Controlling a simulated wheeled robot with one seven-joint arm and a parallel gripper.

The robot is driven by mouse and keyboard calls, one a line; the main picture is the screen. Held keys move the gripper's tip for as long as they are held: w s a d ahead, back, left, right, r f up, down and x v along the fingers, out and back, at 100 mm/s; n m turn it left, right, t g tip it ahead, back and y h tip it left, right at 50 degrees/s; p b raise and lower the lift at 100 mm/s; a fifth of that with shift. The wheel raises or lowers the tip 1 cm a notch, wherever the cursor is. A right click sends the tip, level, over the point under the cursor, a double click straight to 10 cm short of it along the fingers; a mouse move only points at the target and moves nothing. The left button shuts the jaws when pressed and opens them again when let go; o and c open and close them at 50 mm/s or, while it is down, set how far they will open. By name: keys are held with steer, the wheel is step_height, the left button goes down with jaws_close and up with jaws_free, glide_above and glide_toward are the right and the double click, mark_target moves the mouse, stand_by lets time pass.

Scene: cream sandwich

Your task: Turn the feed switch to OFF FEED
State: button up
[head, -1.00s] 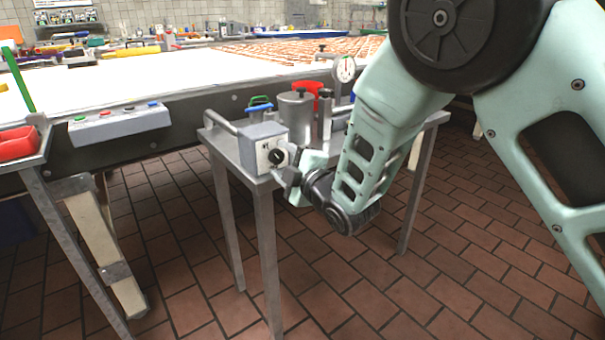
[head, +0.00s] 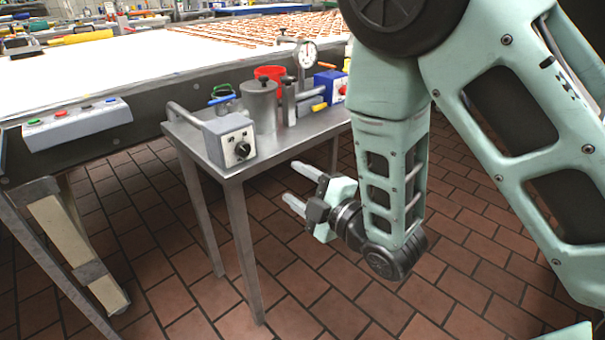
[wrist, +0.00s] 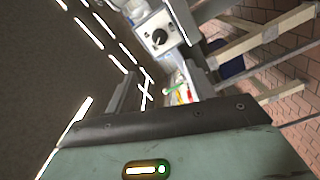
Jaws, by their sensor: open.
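The feed switch is a grey box (head: 230,138) with a round black knob (head: 242,149) on a pale front plate, at the near corner of a small metal table. The knob also shows in the wrist view (wrist: 159,37), with a light mark on it; the lettering around it is too small to read. My gripper (head: 299,188) is open and empty, to the right of the switch and a little lower, beside the table's front edge. Its fingers point left and are clear of the knob. Nothing covers the knob in the head view.
The small metal table (head: 205,155) also carries a steel canister (head: 259,108), a red container (head: 270,74), a dial gauge (head: 307,54) and a blue box (head: 330,84). A conveyor with a button panel (head: 77,124) stands at left. The tiled floor in front is free.

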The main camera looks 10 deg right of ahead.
steer(key=shift+s+d+p, duration=0.25)
steer(key=shift+s+p, duration=0.1)
steer(key=shift+p, duration=0.1)
stand_by(0.3)
steer(key=s+d+r+m+g+h, duration=0.25)
steer(key=s+m+g+h, duration=0.35)
steer(key=s, duration=0.5)
steer(key=s+d+r+m+g+h, duration=0.1)
steer(key=s+d+m+g+h, duration=0.2)
steer(key=s+m+g, duration=0.7)
step_height(320, 180, up, 14)
steer(key=s+n+t+p, duration=0.1)
steer(key=s+n+p, duration=0.1)
steer(key=p, duration=1.1)
steer(key=shift+s+d+f+n, duration=0.15)
steer(key=shift+s+f+n, duration=0.05)
steer(key=shift+s+n, duration=0.25)
